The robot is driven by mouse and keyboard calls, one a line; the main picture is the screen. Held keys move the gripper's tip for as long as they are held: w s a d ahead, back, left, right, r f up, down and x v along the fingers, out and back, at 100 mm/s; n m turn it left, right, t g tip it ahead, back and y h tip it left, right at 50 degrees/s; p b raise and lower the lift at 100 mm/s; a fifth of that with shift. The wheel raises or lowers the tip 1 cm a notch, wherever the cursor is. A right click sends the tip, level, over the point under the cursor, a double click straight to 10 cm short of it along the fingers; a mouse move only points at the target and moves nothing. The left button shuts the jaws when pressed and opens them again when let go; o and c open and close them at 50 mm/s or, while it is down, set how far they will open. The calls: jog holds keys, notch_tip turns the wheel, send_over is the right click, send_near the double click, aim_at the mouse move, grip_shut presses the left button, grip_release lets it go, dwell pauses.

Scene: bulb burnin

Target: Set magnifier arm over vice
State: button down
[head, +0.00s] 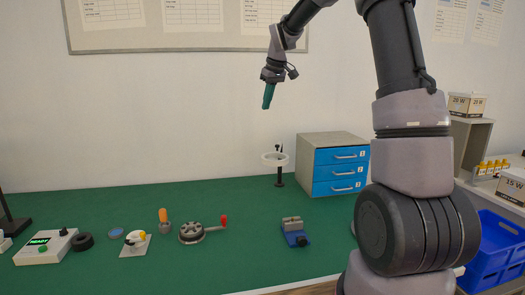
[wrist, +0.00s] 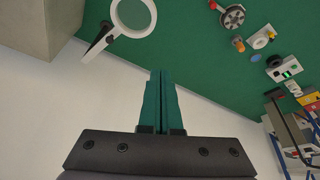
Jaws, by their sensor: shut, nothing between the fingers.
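The magnifier (head: 275,160), a white ring on a dark stand, stands at the back of the green table, just left of the blue drawer cabinet. In the wrist view the magnifier ring (wrist: 133,16) shows at the top, left of centre, with its dark post beside it. The vice (head: 294,232), blue with a grey jaw block, sits on the table in front of the cabinet, apart from the magnifier. It is not clearly seen in the wrist view. My gripper (head: 267,102) is shut and empty, raised high above the magnifier. Its teal fingers (wrist: 161,85) are together in the wrist view.
A drawer cabinet (head: 334,165) stands behind the vice. A red-handled round device (head: 192,232), an orange-handled tool (head: 164,220), a small bulb fixture (head: 135,243) and a READY box (head: 46,246) lie to the left. A blue crate (head: 496,252) is at right. Table around the vice is clear.

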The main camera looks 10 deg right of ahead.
jog(key=w+f+n+g, duration=0.1)
jog(key=w+f+n, duration=0.2)
jog(key=w+f, duration=0.9)
notch_tip(320, 180, down, 9)
jog(key=shift+s+d+f+y, duration=0.15)
jog(key=shift+d+f+y, duration=0.05)
jog(key=shift+d+y, duration=0.2)
jog(key=shift+s+d, duration=0.1)
jog(key=shift+d, duration=0.05)
jog(key=shift+s+d+n, duration=0.3)
jog(key=shift+d, duration=0.25)
jog(key=s+d+n+g, duration=0.1)
jog(key=s+d+n, duration=0.2)
jog(key=d, duration=0.8)
jog(key=shift+s+y, duration=0.25)
jog(key=shift+y, duration=0.15)
jog(key=shift+d, duration=0.15)
